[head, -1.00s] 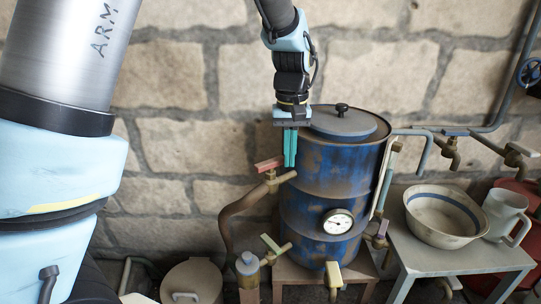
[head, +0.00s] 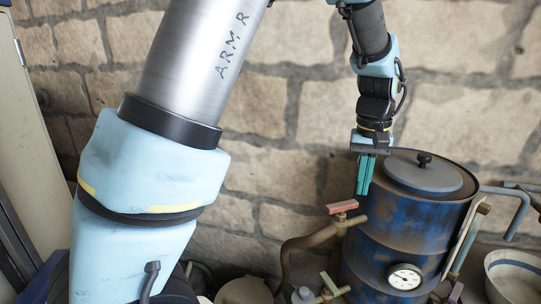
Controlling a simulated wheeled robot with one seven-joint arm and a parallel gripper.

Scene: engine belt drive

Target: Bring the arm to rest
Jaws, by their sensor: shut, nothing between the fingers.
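My gripper (head: 365,175) hangs at the end of my arm in the head view, its green fingers pointing down and shut with nothing between them. It is in front of the upper left side of a blue, rusty drum (head: 415,225). A red-handled valve (head: 342,207) sits just below and left of the fingertips. From this view I cannot tell how far the fingers are from the drum wall.
The drum carries a round gauge (head: 405,277), a lid with a black knob (head: 423,172) and pipes on its right. A bowl (head: 515,275) shows at the right edge. A stone wall (head: 260,110) stands behind, and a pale cabinet (head: 35,140) is at the left.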

